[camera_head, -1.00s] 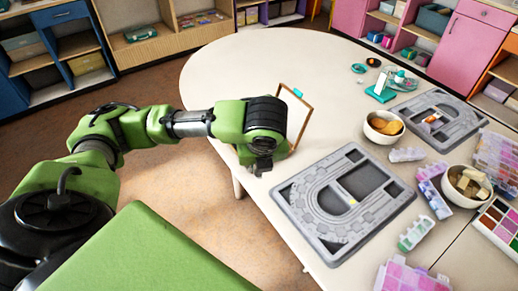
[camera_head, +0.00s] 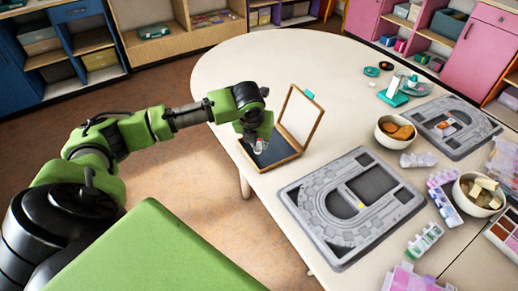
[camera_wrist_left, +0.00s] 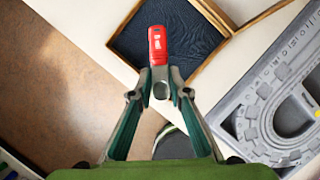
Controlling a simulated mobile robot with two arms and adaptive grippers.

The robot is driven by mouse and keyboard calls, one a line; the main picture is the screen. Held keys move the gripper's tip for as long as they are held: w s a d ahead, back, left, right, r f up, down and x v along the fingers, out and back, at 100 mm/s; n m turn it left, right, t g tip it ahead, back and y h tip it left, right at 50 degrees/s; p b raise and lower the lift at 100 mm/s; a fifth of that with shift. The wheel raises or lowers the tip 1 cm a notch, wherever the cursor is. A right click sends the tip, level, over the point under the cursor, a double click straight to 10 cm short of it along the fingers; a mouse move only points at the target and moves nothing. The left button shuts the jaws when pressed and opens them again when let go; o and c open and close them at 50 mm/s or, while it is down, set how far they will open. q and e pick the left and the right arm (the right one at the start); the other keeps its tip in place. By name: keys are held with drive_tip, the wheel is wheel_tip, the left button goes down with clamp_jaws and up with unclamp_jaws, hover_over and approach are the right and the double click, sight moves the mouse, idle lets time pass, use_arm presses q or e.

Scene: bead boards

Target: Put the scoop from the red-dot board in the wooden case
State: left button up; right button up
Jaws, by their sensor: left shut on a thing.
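The wooden case (camera_head: 290,150) stands open at the table's left edge, its lid raised and its dark-lined tray flat. My left gripper (camera_head: 259,142) is over the tray. In the left wrist view the gripper (camera_wrist_left: 160,84) is shut on a small red thing (camera_wrist_left: 157,45) with a pale mark, against the dark lining. I cannot tell for sure that it is the scoop, nor whether it touches the lining. The far grey board (camera_head: 475,142) has small orange and white spots in its middle. The near grey board (camera_head: 300,205) has a yellow dot. My right gripper is not in view.
The back left of the table (camera_head: 240,65) is clear.

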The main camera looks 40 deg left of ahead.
sight(259, 142)
use_arm(q)
drive_tip(key=w+f, duration=0.1)
drive_tip(key=a+f, duration=0.1)
drive_tip(key=shift+w+a+f, duration=0.15)
drive_tip(key=shift+w+f, duration=0.2)
drive_tip(key=shift+f, duration=1.45)
drive_tip(key=o, duration=0.8)
drive_tip(key=shift+o, duration=0.2)
drive_tip(key=v, duration=1.2)
drive_tip(key=shift+p, duration=0.35)
